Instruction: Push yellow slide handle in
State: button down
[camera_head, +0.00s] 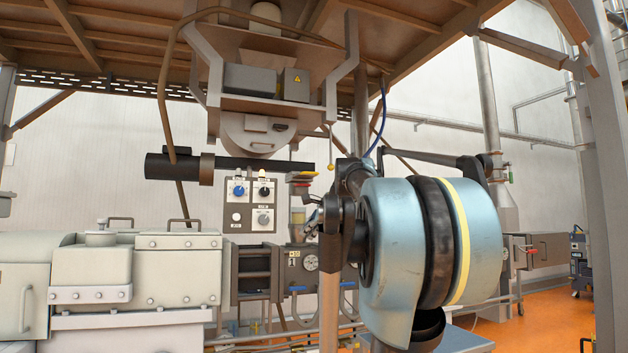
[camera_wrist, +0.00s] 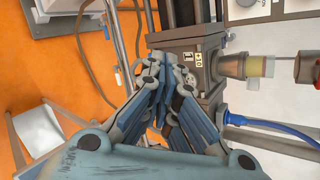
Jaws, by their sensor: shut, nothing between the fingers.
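A small yellow knob (camera_head: 331,167) stands on a thin upright rod below the hopper's right side. To its left, small plates with yellow and red edges (camera_head: 302,178) sit under the end of the dark horizontal tube. I cannot tell for certain which is the slide handle. In the head view my arm hides most of the gripper. The yellow knob is not clearly visible in the wrist view.
A dark tube (camera_head: 225,165) runs below the hopper (camera_head: 258,133). A control panel (camera_head: 250,204) hangs behind. A blue hose (camera_wrist: 262,124) passes nearby.

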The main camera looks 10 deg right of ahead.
aim_at(311, 173)
jog(key=w+d+r+m+t, duration=0.1)
jog(key=w+d+r+m, duration=0.1)
jog(key=r, duration=0.6)
jog(key=w+d+r+m+t+h, duration=0.1)
jog(key=w+d+r+m+t, duration=0.1)
jog(key=r+m, duration=0.5)
jog(key=w+d+r+m+t, duration=0.2)
jog(key=w+d+r+m, duration=0.2)
jog(key=r, duration=0.7)
jog(key=shift+w+d+m+h, duration=0.3)
jog(key=shift+w+m, duration=0.4)
jog(key=shift+w, duration=0.4)
jog(key=shift+a, duration=0.1)
jog(key=x, duration=1.4)
jog(key=shift+r, duration=0.2)
jog(key=w+a, duration=0.1)
jog(key=w, duration=0.6)
jog(key=shift+w+a, duration=0.15)
jog(key=shift+w, duration=0.05)
jog(key=shift+s, duration=0.1)
